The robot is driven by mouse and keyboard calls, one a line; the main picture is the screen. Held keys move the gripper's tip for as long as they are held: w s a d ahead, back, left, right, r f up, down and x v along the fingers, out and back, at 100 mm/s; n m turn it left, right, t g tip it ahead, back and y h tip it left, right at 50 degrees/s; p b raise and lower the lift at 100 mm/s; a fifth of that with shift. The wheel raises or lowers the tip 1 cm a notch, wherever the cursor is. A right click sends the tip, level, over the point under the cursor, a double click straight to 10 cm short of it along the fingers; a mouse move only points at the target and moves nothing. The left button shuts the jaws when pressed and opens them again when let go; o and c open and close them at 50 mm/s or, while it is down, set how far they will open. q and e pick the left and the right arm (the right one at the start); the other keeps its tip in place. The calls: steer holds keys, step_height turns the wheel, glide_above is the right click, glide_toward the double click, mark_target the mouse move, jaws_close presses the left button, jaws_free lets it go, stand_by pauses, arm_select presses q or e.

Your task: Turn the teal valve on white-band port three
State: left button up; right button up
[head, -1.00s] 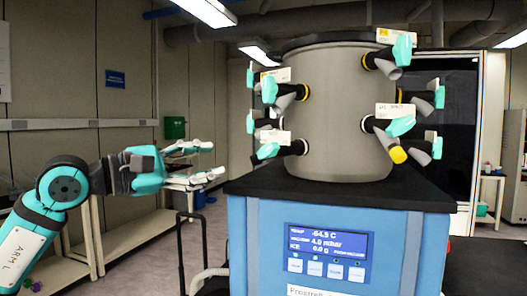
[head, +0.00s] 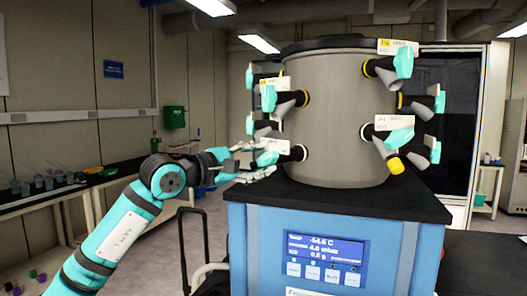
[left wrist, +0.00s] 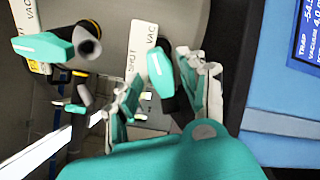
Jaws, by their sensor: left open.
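The grey drum (head: 335,120) carries several black ports with teal valve handles, some with white bands and some with yellow. The lower-left front port (head: 288,150) has a white band where it meets the drum. Its teal valve handle (head: 266,159) is at my left gripper (head: 262,163), which hides part of it. In the left wrist view this teal handle (left wrist: 160,68) lies between the spread fingers of the open gripper (left wrist: 163,85), beside a white label. I cannot tell whether the fingers touch it. The port's number is not readable. My right gripper is not in view.
Another teal valve (head: 269,98) with a yellow band sits just above, and it also shows in the left wrist view (left wrist: 45,47). The blue dryer cabinet (head: 260,250) with its black top (head: 400,200) stands below the drum. A bench (head: 110,178) stands left.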

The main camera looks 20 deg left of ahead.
arm_select(q)
steer(key=shift+x, duration=0.85)
steer(key=shift+c, duration=0.2)
jaws_close()
